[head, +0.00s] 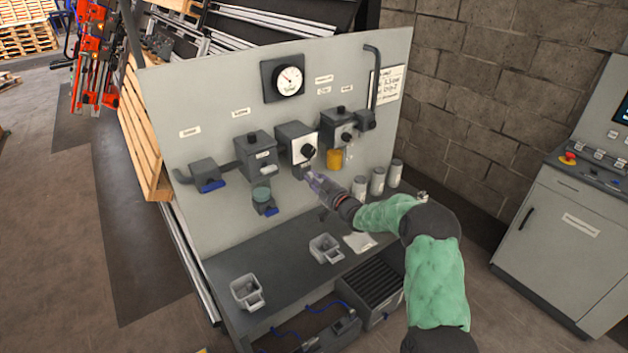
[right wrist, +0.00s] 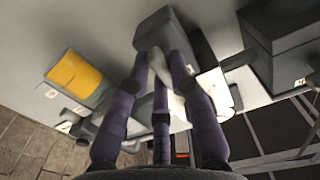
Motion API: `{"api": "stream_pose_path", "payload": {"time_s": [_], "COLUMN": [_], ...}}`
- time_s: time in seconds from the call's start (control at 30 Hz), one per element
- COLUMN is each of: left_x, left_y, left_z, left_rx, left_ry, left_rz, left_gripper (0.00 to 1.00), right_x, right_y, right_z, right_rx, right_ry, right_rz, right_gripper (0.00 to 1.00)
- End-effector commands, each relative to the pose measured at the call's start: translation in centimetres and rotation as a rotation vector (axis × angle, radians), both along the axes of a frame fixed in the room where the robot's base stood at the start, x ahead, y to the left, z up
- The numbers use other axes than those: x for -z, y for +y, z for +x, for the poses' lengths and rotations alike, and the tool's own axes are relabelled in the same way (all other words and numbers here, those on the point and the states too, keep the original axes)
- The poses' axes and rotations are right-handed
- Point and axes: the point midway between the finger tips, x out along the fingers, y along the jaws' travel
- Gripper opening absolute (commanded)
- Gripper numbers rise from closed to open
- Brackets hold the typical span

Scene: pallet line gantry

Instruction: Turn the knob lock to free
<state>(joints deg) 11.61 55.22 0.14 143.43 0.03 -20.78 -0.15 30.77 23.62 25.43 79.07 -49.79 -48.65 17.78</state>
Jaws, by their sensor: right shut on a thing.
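The middle grey box (head: 297,143) on the upright panel has a pale face with a round black knob (head: 308,150). A small dark grey part (head: 300,172) sits under this box. My right gripper (head: 312,180) reaches up to that part from below right. In the right wrist view, my purple fingers (right wrist: 163,68) close around a grey, blocky part (right wrist: 167,28), with a pale surface between them. The fingers hide much of what they hold. I cannot tell which piece is the knob lock or how it is set. My left gripper is not in view.
An amber bowl (head: 334,159) hangs right of the gripper, also in the right wrist view (right wrist: 74,73). Grey canisters (head: 377,181) stand beyond it. A round gauge (head: 289,80) is above. Small trays (head: 246,291) sit on the bench (head: 285,272). A console (head: 560,235) stands right.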

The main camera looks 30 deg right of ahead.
Motion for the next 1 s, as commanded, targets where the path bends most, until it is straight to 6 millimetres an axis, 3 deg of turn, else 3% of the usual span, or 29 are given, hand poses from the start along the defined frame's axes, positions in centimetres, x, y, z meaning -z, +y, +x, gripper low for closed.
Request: {"api": "stream_pose_path", "payload": {"time_s": [0.17, 0.2, 0.3, 0.7, 0.87, 1.0], "left_x": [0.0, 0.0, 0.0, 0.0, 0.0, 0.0], "left_y": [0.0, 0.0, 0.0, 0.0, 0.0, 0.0], "left_z": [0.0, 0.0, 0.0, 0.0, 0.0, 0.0], "left_rx": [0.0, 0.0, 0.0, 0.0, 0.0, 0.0], "left_ry": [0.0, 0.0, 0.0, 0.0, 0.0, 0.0], "left_rz": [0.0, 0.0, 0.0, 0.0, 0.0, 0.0], "left_gripper": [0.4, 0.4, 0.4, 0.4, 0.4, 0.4], "right_x": [0.2, 0.2, 0.2, 0.0, 0.0, 0.0], "right_y": [0.1, 0.1, 0.1, -0.1, -0.2, -0.5], "right_z": [0.0, 0.0, 0.0, -0.4, -2.4, -5.2], "right_rx": [0.0, 0.0, 0.0, 0.001, 0.001, 0.003], "right_ry": [0.004, 0.004, 0.003, 0.001, 0.002, 0.002], "right_rz": [0.005, 0.005, 0.004, 0.001, 0.001, 0.002], "right_gripper": [0.0, 0.24, 0.45, 0.45, 0.45, 0.45]}}
